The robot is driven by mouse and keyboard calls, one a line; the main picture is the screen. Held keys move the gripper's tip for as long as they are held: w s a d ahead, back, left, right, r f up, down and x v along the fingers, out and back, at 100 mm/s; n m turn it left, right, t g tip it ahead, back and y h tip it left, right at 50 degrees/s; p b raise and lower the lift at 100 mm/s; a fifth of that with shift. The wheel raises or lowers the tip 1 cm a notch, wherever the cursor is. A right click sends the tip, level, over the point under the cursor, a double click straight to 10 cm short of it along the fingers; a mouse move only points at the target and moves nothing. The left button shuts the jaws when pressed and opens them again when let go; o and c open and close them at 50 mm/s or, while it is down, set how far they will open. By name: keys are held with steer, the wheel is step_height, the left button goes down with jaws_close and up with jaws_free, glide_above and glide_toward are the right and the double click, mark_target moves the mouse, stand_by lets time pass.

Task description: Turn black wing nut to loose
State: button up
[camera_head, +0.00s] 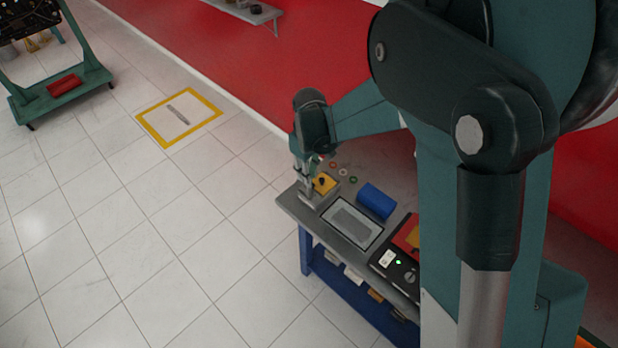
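A small yellow block (328,183) sits at the far left end of the grey-topped bench. A tiny dark part (321,182) shows on the block; it may be the black wing nut, but it is too small to make out its shape or turn position. My gripper (309,193) points down at the block's left side, very close to it. I cannot tell whether it touches anything. The fingers are too small in view to show whether they are open or shut.
A green engine stand (62,88) stands far left.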

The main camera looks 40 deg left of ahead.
steer(key=shift+f, duration=1.15)
jaws_close()
